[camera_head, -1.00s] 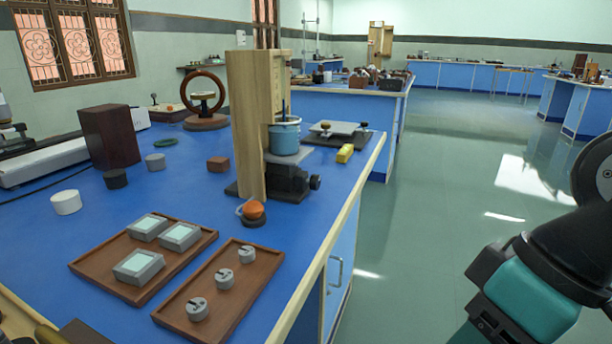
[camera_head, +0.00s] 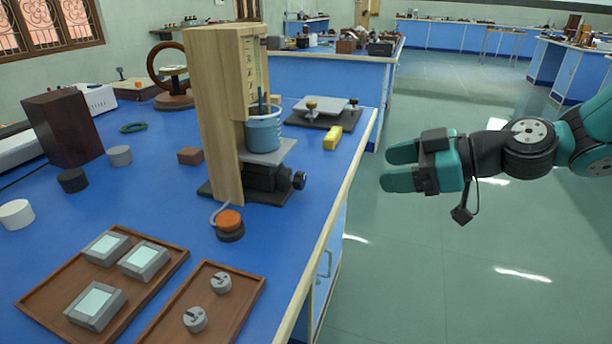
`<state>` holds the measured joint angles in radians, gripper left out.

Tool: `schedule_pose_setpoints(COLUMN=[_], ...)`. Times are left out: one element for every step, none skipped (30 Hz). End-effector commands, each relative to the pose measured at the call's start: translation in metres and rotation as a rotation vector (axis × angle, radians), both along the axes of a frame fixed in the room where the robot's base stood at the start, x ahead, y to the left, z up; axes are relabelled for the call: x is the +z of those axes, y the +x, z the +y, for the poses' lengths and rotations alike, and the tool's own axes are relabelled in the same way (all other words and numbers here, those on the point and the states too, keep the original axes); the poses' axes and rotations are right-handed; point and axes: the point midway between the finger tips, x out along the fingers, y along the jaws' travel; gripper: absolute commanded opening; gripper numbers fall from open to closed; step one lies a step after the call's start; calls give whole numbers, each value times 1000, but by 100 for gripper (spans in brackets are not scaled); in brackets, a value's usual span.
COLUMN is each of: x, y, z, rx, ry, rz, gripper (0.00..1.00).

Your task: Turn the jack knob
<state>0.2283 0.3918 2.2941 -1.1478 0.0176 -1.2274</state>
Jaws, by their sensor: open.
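The jack knob (camera_head: 299,180) is a small black knob on the right side of the dark lab jack (camera_head: 265,178). The jack stands at the foot of a tall wooden stand (camera_head: 213,120), and its grey top plate (camera_head: 268,153) bears a blue-grey beaker (camera_head: 264,132). My gripper (camera_head: 386,168) is open and empty, with teal fingers pointing left. It appears to the right of the knob, beyond the bench edge and over the floor, clearly apart from the knob.
An orange-topped round piece (camera_head: 230,222) sits in front of the stand. Wooden trays (camera_head: 150,289) with blocks and weights are at front left. The aisle floor (camera_head: 440,280) is clear.

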Motion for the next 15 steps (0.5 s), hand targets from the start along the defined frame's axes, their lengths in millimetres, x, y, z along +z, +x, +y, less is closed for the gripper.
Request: schedule_pose_setpoints(x=[-3,-5,-7,-10,-12,-16,-18,-21,-25,-27,-30,-33,-36,-39,-42], y=[2,3,5,7,9,12,14,17,20,23,25,28,31,34,37], z=[6,10,16,22,27,35,41,47,55,61,67,75,81,87,94], rx=[5,6,8,10,9,9,11,10,11,10,10,10,11,9,10], ry=[0,0,0,0,-1,-1,-1,-2,-2,-2,-3,-2,-2,-2,-3], rz=[-1,0,1,1,0,1,3,2,2,2,2,2,1,3,2], gripper=[63,63,63,63,63,63,63,63,63,63,63,63,63,63,63])
